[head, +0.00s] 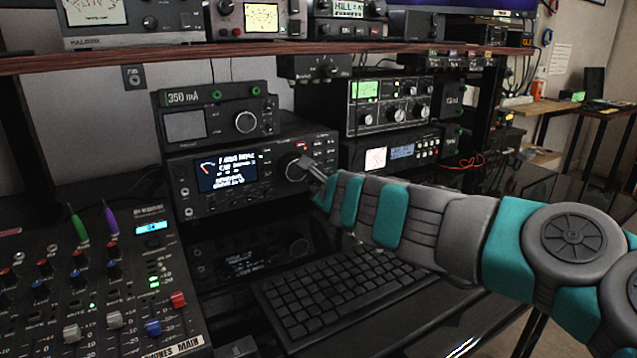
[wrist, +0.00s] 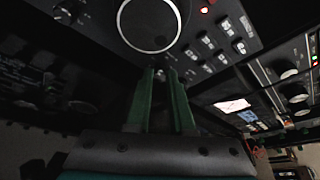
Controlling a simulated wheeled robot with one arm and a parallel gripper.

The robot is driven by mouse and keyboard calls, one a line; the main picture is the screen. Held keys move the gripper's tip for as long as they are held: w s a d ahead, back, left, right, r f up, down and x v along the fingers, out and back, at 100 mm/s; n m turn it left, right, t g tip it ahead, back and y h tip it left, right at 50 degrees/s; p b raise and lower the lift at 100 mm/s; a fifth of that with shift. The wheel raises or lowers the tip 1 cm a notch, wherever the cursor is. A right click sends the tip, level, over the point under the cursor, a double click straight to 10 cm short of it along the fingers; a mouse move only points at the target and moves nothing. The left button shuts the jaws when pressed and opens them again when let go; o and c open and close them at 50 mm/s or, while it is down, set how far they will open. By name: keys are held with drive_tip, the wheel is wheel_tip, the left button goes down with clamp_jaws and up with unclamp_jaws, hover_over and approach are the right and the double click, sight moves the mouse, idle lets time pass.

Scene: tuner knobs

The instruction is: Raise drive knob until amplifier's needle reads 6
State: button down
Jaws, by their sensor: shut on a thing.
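A black radio (head: 250,192) with a lit screen (head: 228,170) and a large round dial (head: 292,166) stands on the desk. The dial fills the top of the wrist view (wrist: 148,24). My gripper (head: 308,164) reaches the radio's front from the right. In the wrist view its two green fingers (wrist: 161,76) close on a small dark knob just below the dial; that knob's marking is hidden. I cannot tell which unit is the amplifier. Meters show on the shelf (head: 262,17) and on the right-hand units, one green (head: 365,90), one white (head: 376,158); their needles are too small to read.
A mixer (head: 85,290) with coloured knobs stands at the left. A keyboard (head: 345,290) lies below my arm. A box marked 350 mA (head: 215,112) sits on the radio. A wooden shelf (head: 200,54) holding more equipment runs above.

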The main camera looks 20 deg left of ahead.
drive_tip(key=r+m+p, duration=0.1)
drive_tip(key=p, duration=0.1)
drive_tip(key=shift+w+g+p, duration=0.1)
drive_tip(key=shift+g+p, duration=0.3)
drive_tip(key=shift+d+f+m+g+y, duration=0.1)
drive_tip(key=shift+f+m+g+y, duration=0.3)
drive_tip(key=shift+m, duration=0.6)
drive_tip(key=c, duration=0.8)
unclamp_jaws()
drive_tip(key=shift+v, duration=3.9)
drive_tip(key=shift+w, duration=0.1)
